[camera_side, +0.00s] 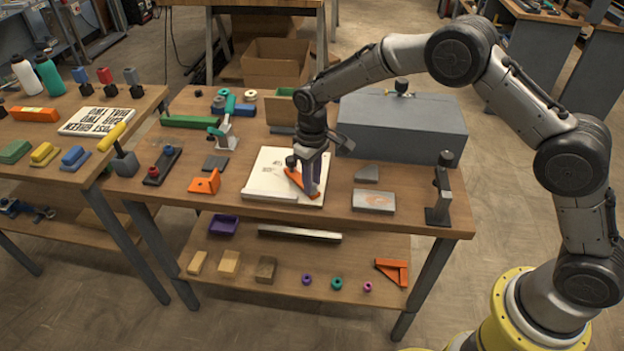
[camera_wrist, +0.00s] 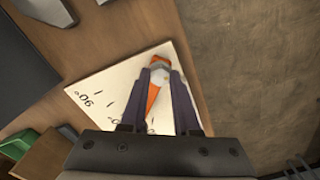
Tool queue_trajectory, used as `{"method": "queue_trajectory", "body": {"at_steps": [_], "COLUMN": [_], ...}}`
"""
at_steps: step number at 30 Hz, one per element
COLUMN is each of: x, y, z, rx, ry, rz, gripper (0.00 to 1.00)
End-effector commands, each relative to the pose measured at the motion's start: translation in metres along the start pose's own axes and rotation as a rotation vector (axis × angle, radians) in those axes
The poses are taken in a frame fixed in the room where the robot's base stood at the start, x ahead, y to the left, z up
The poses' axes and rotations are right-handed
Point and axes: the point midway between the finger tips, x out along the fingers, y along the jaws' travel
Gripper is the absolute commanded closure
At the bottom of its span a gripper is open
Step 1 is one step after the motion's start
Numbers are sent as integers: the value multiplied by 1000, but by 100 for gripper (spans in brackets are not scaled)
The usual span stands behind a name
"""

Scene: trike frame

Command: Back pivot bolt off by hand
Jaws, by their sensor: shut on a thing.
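A cream board with angle marks (camera_side: 262,184) lies on the main bench, and it also shows in the wrist view (camera_wrist: 92,86). An orange pointer arm (camera_side: 296,183) lies on the board and also shows in the wrist view (camera_wrist: 153,94). My gripper (camera_side: 310,194) points down over the pointer. In the wrist view its fingertips (camera_wrist: 160,68) are closed around a small pale grey piece, the pivot bolt (camera_wrist: 160,65), at the pointer's far end. The fingers hide most of the bolt, and I cannot tell how far it is threaded in.
A grey box (camera_side: 405,125) stands behind the board on the right. A dark upright stand (camera_side: 441,190) is at the bench's right end. Flat grey blocks (camera_side: 374,200) lie right of the board. An orange bracket (camera_side: 205,182) and a dark tray (camera_side: 162,166) lie to its left.

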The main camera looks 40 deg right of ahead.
Motion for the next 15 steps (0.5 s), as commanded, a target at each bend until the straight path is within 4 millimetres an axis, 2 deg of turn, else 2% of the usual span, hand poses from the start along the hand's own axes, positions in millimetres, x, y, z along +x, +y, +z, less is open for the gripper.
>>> {"method": "queue_trajectory", "body": {"at_steps": [15], "x": [5], "y": [0], "z": [2], "rx": [-491], "ry": [-6], "rz": [-2], "gripper": [100]}}
